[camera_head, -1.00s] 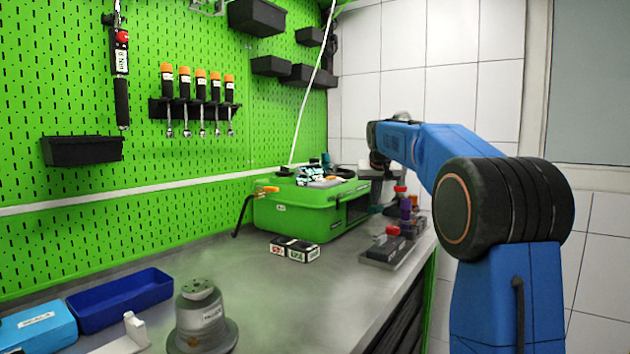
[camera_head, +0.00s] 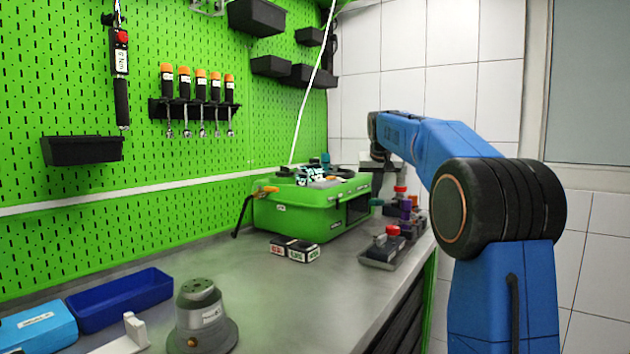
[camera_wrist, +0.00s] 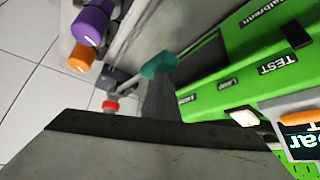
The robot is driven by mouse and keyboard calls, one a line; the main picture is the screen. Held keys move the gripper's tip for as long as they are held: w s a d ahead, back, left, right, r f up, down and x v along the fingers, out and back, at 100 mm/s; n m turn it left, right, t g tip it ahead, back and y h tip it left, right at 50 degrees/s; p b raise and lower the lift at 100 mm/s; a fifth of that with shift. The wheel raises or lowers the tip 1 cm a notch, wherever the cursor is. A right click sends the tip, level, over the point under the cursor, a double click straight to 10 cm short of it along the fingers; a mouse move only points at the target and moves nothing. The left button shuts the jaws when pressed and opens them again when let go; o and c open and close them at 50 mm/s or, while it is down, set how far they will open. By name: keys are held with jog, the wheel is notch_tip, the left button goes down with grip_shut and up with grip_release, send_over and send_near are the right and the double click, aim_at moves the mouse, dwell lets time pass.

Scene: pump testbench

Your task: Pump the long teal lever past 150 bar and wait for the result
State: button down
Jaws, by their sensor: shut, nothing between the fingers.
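The green pump testbench (camera_head: 295,215) stands on the bench by the pegboard. Its teal lever grip (camera_head: 376,202) sticks out at the right side in the head view. The teal grip (camera_wrist: 160,64) also shows near the middle of the wrist view, on a metal rod. My gripper (camera_wrist: 160,92) is shut and empty, its narrow grey tip pointing at the grip from just below in the picture. I cannot tell if they touch. The display (camera_wrist: 301,145) is cut off at the right edge, with "bar" partly showing; no pressure or result can be read.
Red-capped (camera_wrist: 110,105) and purple (camera_wrist: 90,25) parts sit close to the lever in the wrist view. A tray with a red-topped part (camera_head: 392,231) lies in front of the testbench. Small labelled blocks (camera_head: 295,249) lie nearby. The front bench middle is clear.

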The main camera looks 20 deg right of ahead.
aim_at(375, 201)
jog(key=shift+r, duration=1.9)
jog(key=shift+s+a+f, duration=0.15)
jog(key=shift+f, duration=1.8)
jog(key=shift+s+a+f, duration=0.1)
jog(key=shift+a+f, duration=0.05)
jog(key=shift+f, duration=1.75)
jog(key=shift+w+d+r, duration=0.1)
jog(key=shift+r, duration=1.2)
jog(key=shift+w+d+r, duration=0.1)
jog(key=shift+d+r, duration=0.05)
jog(key=shift+r, duration=1.15)
jog(key=shift+w+d+r, duration=0.1)
jog(key=shift+r, duration=1.2)
jog(key=shift+f, duration=0.1)
jog(key=shift+r, duration=0.25)
